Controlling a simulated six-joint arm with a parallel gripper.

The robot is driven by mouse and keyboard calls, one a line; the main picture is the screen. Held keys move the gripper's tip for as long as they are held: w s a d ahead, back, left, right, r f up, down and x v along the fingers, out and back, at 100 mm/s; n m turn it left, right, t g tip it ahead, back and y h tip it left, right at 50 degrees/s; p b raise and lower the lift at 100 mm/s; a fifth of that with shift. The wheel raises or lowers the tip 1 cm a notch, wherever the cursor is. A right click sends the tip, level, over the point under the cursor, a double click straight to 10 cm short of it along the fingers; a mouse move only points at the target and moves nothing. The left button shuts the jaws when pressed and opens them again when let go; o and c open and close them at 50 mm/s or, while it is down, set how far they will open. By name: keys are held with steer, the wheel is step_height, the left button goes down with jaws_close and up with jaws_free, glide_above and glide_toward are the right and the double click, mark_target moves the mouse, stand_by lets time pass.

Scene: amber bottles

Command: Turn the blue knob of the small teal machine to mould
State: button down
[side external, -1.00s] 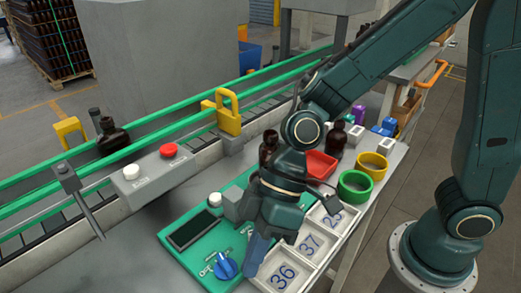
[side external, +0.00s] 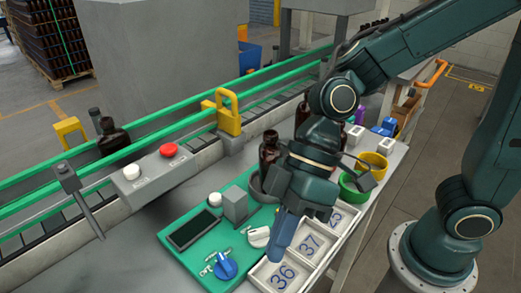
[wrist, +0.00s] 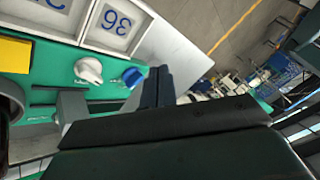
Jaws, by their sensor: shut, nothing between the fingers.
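The small teal machine (side external: 212,250) is a flat teal panel at the bench's front edge. Its blue knob (side external: 224,265) sits at the near end, with small pale markings around it too small to read. A white knob (side external: 258,236) sits behind and right of it. My gripper (side external: 277,249) is shut and empty, right of the blue knob and apart from it, beside the white knob. In the wrist view the blue knob (wrist: 132,77) lies just left of the shut fingertips (wrist: 160,72), and the white knob (wrist: 88,70) lies further left. The knob's setting cannot be read.
The panel also carries a dark screen (side external: 191,230), a white cap (side external: 215,199) and a grey block (side external: 235,205). White numbered trays (side external: 296,261) stand close on the right. Brown bottles (side external: 269,150) and a green ring (side external: 354,187) stand behind. Bare bench lies left of the panel.

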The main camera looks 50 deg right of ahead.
steer(key=shift+s+d+r, duration=0.35)
steer(key=shift+s+r, duration=0.15)
steer(key=shift+r, duration=0.3)
steer(key=shift+s+d+r, duration=0.35)
steer(key=shift+s+r, duration=0.1)
steer(key=shift+r, duration=0.3)
steer(key=c, duration=1.6)
jaws_free()
steer(key=shift+o, duration=0.6)
steer(key=shift+w, duration=0.15)
step_height(320, 180, up, 6)
steer(key=f+m+t+h, duration=0.1)
steer(key=m+h, duration=0.6)
steer(key=m, duration=0.6)
glide_above(224, 261)
steer(key=shift+r, duration=0.25)
step_height(224, 261, down, 14)
steer(key=shift+r, duration=0.1)
